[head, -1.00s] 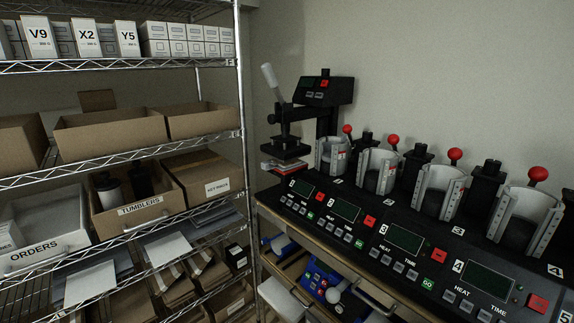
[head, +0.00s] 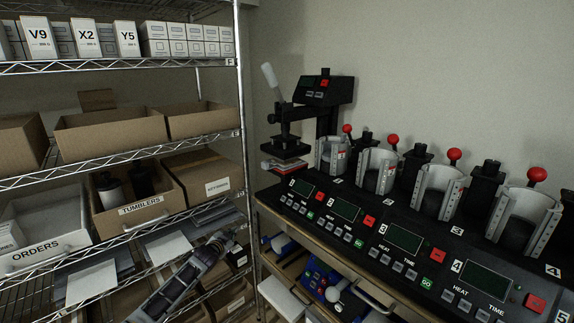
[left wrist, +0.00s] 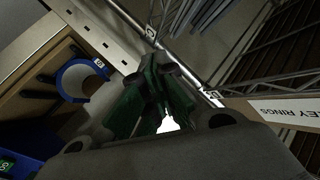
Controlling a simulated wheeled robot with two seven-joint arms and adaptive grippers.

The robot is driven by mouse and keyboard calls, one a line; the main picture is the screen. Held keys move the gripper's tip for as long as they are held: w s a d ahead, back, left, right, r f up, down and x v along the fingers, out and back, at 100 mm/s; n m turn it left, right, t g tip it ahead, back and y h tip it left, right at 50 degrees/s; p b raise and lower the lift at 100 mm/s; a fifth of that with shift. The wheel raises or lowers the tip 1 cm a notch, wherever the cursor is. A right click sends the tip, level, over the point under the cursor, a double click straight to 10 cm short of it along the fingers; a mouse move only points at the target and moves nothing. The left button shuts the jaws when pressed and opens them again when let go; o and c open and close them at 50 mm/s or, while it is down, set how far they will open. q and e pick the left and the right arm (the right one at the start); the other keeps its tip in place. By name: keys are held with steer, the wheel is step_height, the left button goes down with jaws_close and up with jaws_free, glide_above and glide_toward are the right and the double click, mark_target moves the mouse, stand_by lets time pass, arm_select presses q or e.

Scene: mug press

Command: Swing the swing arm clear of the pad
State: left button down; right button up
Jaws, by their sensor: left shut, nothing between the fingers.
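The flat press stands at the far end of the bench in the head view. Its black swing arm (head: 293,114) reaches left from the post, with a pale grey handle (head: 269,76) tilted up from it. The black plate (head: 284,147) under the arm sits over the pad (head: 283,164), which shows a reddish layer at its edge. My left gripper (head: 231,236) is in front of the shelves, below and left of the press and apart from it. In the left wrist view its green fingers (left wrist: 156,66) are together and empty. My right gripper is not in view.
A wire shelf rack (head: 243,110) stands close left of the press, with the tumblers box (head: 142,210) on it. A row of mug presses (head: 377,171) with red-knobbed levers fills the bench to the right. An open drawer (head: 290,270) with blue items is below the bench.

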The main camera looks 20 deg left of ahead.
arm_select(q)
steer(key=w+d+r+m+t+h, duration=0.15)
steer(key=d+r, duration=0.25)
steer(key=r, duration=0.6)
steer(key=d+r+m+t+h, duration=0.15)
steer(key=d+r, duration=0.25)
steer(key=r, duration=0.6)
steer(key=s+d+r+m+h, duration=0.2)
steer(key=s+d+r+m, duration=0.2)
steer(key=d+r+m, duration=0.2)
steer(key=s+d+r+m+h, duration=0.1)
steer(key=s+d+r+m, duration=0.4)
steer(key=d+r+m, duration=0.2)
steer(key=shift+d+r+h, duration=0.25)
steer(key=shift+d+h, duration=0.15)
steer(key=shift+d, duration=1)
steer(key=shift+s, duration=0.1)
steer(key=shift+w, duration=0.2)
